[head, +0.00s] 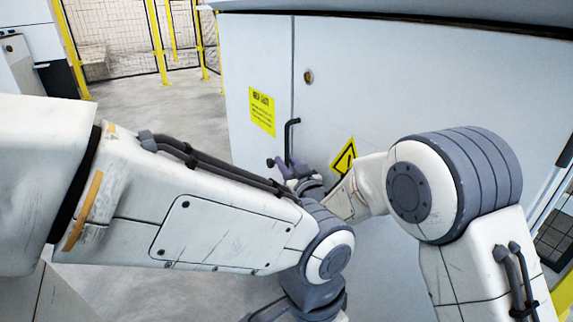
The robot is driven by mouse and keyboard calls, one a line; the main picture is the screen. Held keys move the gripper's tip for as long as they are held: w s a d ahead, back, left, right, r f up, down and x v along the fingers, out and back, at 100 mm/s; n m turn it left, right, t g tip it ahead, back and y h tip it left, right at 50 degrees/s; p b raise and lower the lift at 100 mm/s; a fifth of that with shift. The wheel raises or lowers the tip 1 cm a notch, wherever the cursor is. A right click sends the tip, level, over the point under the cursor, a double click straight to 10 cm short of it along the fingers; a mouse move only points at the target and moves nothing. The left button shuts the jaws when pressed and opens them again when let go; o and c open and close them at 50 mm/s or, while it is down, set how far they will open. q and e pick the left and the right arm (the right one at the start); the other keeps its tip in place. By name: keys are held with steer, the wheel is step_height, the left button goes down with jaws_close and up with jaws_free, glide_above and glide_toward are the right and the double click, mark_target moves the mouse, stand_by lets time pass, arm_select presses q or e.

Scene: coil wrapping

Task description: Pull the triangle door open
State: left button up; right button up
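The triangle door (380,80) is the light grey cabinet panel with a yellow warning triangle (343,157). It looks closed, level with the panel to its left along a vertical seam. A black bar handle (288,138) stands beside that seam. My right gripper (283,164) is at the lower end of the handle, with its purple-grey fingers beside it. I cannot tell whether the fingers are closed around it. My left arm crosses the lower picture, and its gripper is out of view.
A yellow notice (262,112) is on the left panel. A small round lock (308,77) is above the handle. Open concrete floor (155,110) lies at left, with yellow-post fencing (157,40) behind. My forearms hide the lower door.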

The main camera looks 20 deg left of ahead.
jaws_close()
stand_by(1.4)
